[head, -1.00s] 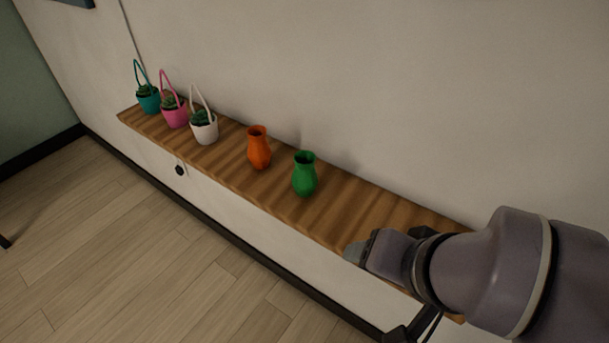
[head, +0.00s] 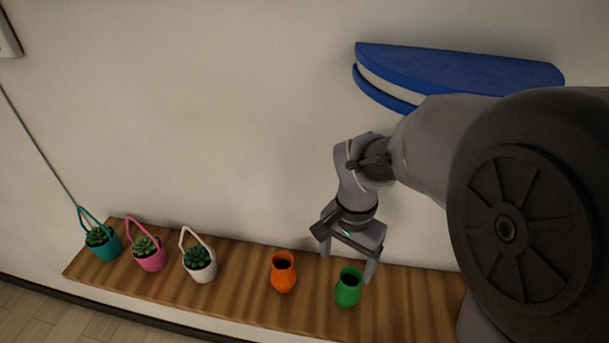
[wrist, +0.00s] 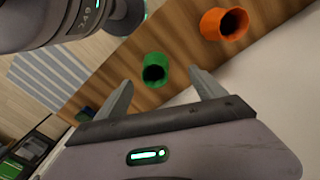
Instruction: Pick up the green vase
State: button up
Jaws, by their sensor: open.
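The green vase (head: 348,289) stands upright on the wooden shelf (head: 419,302), right of the orange vase (head: 284,272). My gripper (head: 346,268) is open and empty, with its fingers pointing down near the green vase's top. In the wrist view the green vase (wrist: 156,69) shows just beyond the gap between my two open fingertips (wrist: 163,82), its dark mouth facing the camera. The orange vase (wrist: 224,23) is at the upper right there. I see no contact between the fingers and the green vase.
A teal pot (head: 103,244), a pink pot (head: 149,256) and a white pot (head: 199,264), each with a plant and a tall handle, stand on the left of the shelf. A blue and white wall piece (head: 450,75) is above. The wall is close behind.

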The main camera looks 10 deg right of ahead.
aim_at(353, 274)
jog(key=f, duration=0.1)
jog(key=d+f+b, duration=0.1)
jog(key=f, duration=0.1)
jog(key=s+f, duration=0.1)
jog(key=shift+d+f, duration=0.3)
jog(key=shift+d, duration=0.05)
jog(key=f, duration=0.2)
jog(key=f+b, duration=0.2)
jog(key=f, duration=0.1)
jog(key=shift+w+d+f, duration=0.1)
jog(key=shift+w+f, duration=0.35)
jog(key=shift+f, duration=0.35)
jog(key=shift+r, duration=0.1)
jog(key=shift+c, duration=0.7)
jog(key=c, duration=1.3)
jog(key=shift+c, duration=0.2)
jog(key=shift+r, duration=0.15)
